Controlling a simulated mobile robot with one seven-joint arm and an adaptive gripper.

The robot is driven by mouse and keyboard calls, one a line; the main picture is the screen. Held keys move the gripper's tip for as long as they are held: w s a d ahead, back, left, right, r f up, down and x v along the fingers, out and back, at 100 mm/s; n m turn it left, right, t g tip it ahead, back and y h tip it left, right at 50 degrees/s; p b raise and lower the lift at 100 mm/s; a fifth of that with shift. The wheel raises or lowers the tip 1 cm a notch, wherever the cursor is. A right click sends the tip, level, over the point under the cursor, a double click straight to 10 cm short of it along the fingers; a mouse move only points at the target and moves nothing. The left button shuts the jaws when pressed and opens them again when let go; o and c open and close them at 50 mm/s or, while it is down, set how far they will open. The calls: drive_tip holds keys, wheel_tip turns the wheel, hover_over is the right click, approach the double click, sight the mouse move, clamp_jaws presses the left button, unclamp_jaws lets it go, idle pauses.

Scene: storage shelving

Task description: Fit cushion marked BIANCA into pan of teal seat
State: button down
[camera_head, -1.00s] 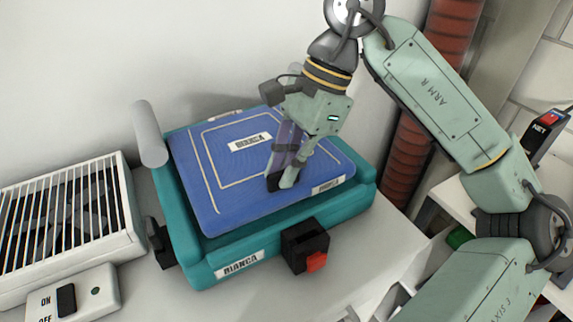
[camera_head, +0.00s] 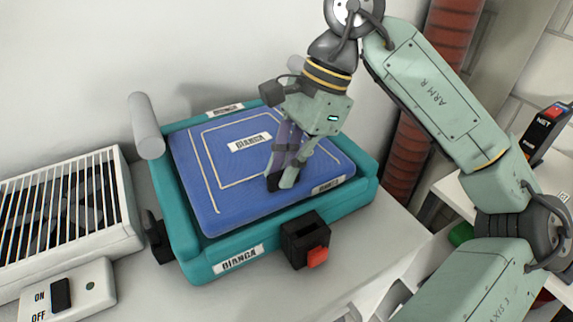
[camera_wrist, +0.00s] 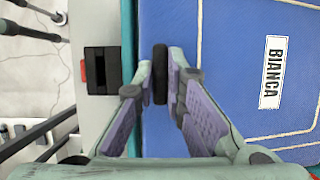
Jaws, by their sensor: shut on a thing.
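The blue cushion (camera_head: 205,177), with a white stitched square and a BIANCA label, lies nearly level within the rim of the teal seat (camera_head: 168,225). The seat has BIANCA labels on its front and far rim. A narrow dark gap shows along the cushion's near edge. I cannot tell whether its underside touches the pan floor. My gripper (camera_head: 280,182) is over the cushion's near right part, fingers pointing down. In the wrist view it is shut on a black tab (camera_wrist: 160,75) at the cushion's edge. The pan floor is hidden.
A black latch with a red button (camera_head: 306,242) is on the seat's front. A grey roller (camera_head: 146,125) stands at its left corner. A white grilled heater (camera_head: 70,220) and an on/off switch box (camera_head: 68,294) are left. The wall is close behind.

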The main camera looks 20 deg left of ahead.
drive_tip(key=c, duration=1.6)
unclamp_jaws()
drive_tip(key=shift+o, duration=0.2)
drive_tip(key=o, duration=0.6)
drive_tip(key=shift+c, duration=0.2)
drive_tip(key=shift+r, duration=0.15)
drive_tip(key=shift+r+p, duration=2.65)
drive_tip(key=shift+r, duration=1.25)
